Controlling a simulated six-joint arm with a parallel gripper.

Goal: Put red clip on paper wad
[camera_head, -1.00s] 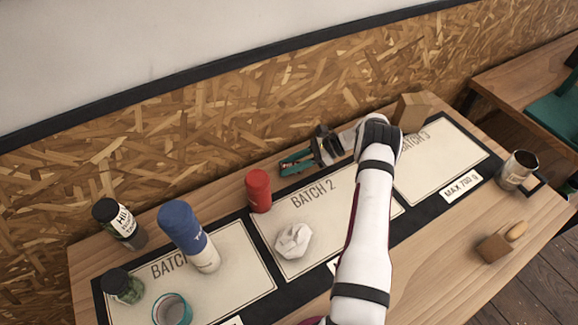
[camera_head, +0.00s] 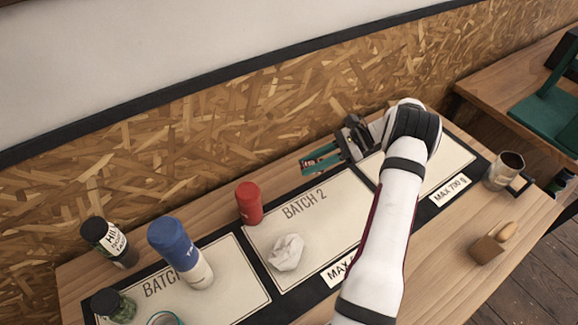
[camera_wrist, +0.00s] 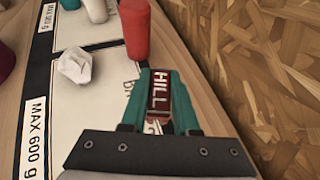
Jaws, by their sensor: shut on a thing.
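The white crumpled paper wad (camera_head: 286,252) lies on the BATCH 2 panel. It also shows in the wrist view (camera_wrist: 75,66), left of and beyond my fingers. My gripper (camera_head: 308,163) is above the back edge of the table, behind and to the right of the wad, well apart from it. In the wrist view, its teal fingers (camera_wrist: 160,78) are shut on a dark red piece lettered HILL, which appears to be the red clip (camera_wrist: 158,92).
A red cylinder (camera_head: 249,203) stands behind the wad, close to its left. A blue-topped bottle (camera_head: 182,252), a black-capped jar (camera_head: 108,242) and a green jar (camera_head: 113,306) stand farther left. A metal cup (camera_head: 504,171) and a wooden block (camera_head: 487,249) are at right.

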